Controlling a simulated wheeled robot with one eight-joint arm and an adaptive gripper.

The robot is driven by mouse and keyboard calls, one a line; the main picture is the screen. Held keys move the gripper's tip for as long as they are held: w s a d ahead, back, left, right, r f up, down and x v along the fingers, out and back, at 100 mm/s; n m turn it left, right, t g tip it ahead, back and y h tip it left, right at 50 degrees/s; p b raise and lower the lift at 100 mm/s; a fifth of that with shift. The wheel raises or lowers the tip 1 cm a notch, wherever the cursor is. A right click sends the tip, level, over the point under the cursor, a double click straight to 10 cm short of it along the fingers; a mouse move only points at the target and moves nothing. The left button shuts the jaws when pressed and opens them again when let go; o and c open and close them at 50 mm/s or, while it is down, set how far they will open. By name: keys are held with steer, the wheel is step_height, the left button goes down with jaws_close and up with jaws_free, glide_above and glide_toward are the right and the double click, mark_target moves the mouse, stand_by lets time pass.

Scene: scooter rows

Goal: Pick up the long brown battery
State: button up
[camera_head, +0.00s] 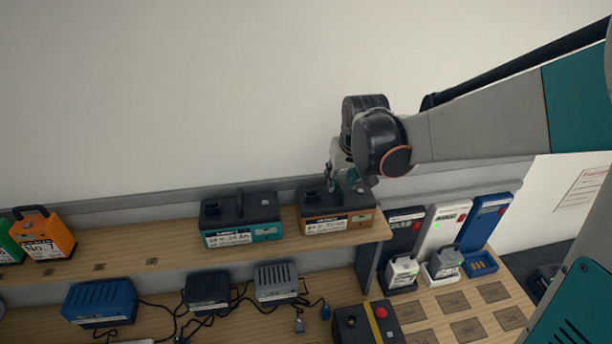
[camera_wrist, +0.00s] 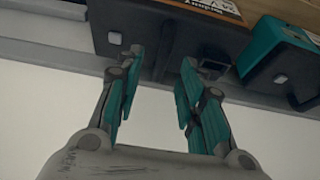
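The long brown battery (camera_head: 338,221) stands near the right end of the upper shelf. It has a black top, a handle and a white label. In the wrist view its black top (camera_wrist: 218,38) fills the upper middle. My gripper (camera_head: 346,184) is right above this battery, pointing down. In the wrist view my gripper (camera_wrist: 161,57) has its two teal-padded fingers apart, with the dark handle part between them. I cannot tell whether the fingers touch the handle. The gripper partly hides the battery's top in the head view.
A teal battery (camera_head: 240,219) stands close on the left, also seen in the wrist view (camera_wrist: 276,54). An orange battery (camera_head: 44,235) is far left. Chargers with cables (camera_head: 208,291) lie below. Charging docks (camera_head: 443,227) stand right. The wall is close behind the shelf.

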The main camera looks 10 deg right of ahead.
mark_target(339, 184)
steer(key=shift+x, duration=1.55)
steer(key=shift+a, duration=0.1)
jaws_close()
